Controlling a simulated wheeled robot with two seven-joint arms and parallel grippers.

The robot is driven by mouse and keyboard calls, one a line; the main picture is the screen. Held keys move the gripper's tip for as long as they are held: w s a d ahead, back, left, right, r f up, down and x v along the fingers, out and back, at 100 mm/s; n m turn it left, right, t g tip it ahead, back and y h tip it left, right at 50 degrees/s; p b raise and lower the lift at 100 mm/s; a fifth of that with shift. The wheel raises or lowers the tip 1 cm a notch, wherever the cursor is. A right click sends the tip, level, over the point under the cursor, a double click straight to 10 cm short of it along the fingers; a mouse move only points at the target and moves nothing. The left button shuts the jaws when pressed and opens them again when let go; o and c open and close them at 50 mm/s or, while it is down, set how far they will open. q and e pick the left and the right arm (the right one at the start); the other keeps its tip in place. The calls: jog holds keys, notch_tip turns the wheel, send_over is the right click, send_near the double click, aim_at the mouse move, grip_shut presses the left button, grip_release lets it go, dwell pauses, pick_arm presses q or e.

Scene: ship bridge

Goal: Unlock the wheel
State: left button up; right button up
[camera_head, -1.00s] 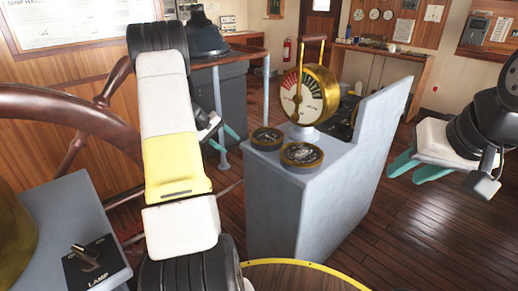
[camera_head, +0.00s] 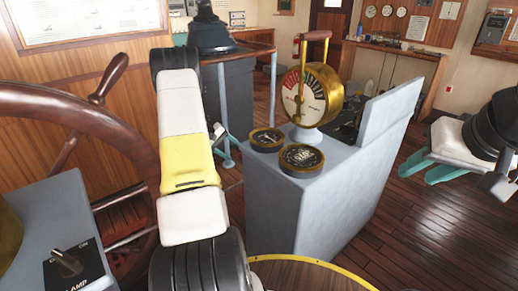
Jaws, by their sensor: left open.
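The brown wooden ship's wheel (camera_head: 95,112) stands at the left, with its rim and several spokes showing. Part of it is hidden behind my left arm and a grey console. I cannot make out a lock on it. My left gripper (camera_head: 225,150) is mostly hidden behind my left arm, right of the wheel and apart from its visible rim; a teal finger shows and it is open. My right gripper (camera_head: 427,168) is at the right edge, open and empty, its two teal fingers apart, far from the wheel.
A grey console (camera_head: 60,215) at lower left carries a lamp switch (camera_head: 66,262). A grey pedestal (camera_head: 275,205) with a brass telegraph (camera_head: 312,95) and two round gauges stands in the middle. Wooden floor (camera_head: 440,235) is free at right.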

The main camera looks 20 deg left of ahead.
aim_at(239, 155)
pick_arm(q)
jog(key=x, duration=0.6)
jog(key=shift+w+d+f, duration=0.1)
jog(key=shift+d+f, duration=0.1)
jog(key=shift+f, duration=0.05)
grip_shut()
dwell(1.2)
